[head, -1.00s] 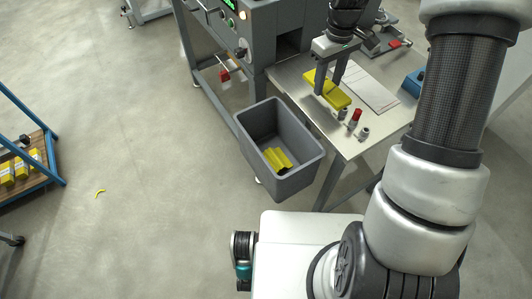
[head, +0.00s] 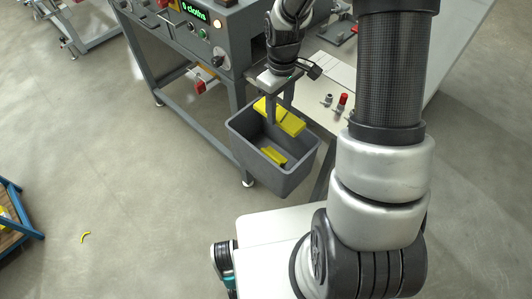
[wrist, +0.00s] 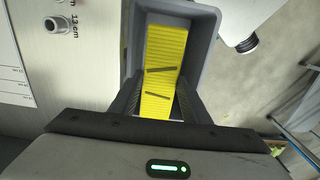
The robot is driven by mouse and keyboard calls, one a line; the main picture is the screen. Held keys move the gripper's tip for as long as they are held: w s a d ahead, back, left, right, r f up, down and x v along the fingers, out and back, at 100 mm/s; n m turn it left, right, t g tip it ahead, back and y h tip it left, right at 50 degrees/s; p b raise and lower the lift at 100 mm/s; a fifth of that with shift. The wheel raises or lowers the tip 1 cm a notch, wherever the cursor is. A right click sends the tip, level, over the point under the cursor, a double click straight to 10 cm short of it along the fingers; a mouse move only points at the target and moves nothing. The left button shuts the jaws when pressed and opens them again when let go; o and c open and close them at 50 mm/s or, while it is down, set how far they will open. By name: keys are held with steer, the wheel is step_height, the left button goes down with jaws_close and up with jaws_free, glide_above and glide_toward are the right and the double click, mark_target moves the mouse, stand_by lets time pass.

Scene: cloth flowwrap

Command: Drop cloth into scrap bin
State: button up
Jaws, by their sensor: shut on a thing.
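My gripper (head: 279,113) is shut on a yellow cloth (head: 291,122) and holds it over the back part of the grey scrap bin (head: 288,183). The held cloth looks flat and folded, with dark marks across it in the wrist view (wrist: 160,62), where a finger shows on each side of it. Another yellow piece (head: 273,156) lies inside the bin, partly hidden. How high the held cloth is above the bin's rim is hard to tell.
A metal table (head: 310,112) stands right of the bin, with small grey fittings and a red-topped one (head: 342,101). A grey machine (head: 178,42) with a "0 cloths" display stands behind left. A yellow peel-like scrap (head: 85,238) lies on the open floor at left.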

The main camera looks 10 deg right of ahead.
steer(key=shift+f+b, duration=2.25)
steer(key=shift+f, duration=0.8)
steer(key=o, duration=1.1)
steer(key=shift+r, duration=0.15)
step_height(320, 180, up, 17)
steer(key=shift+r+p, duration=0.15)
steer(key=shift+p, duration=1)
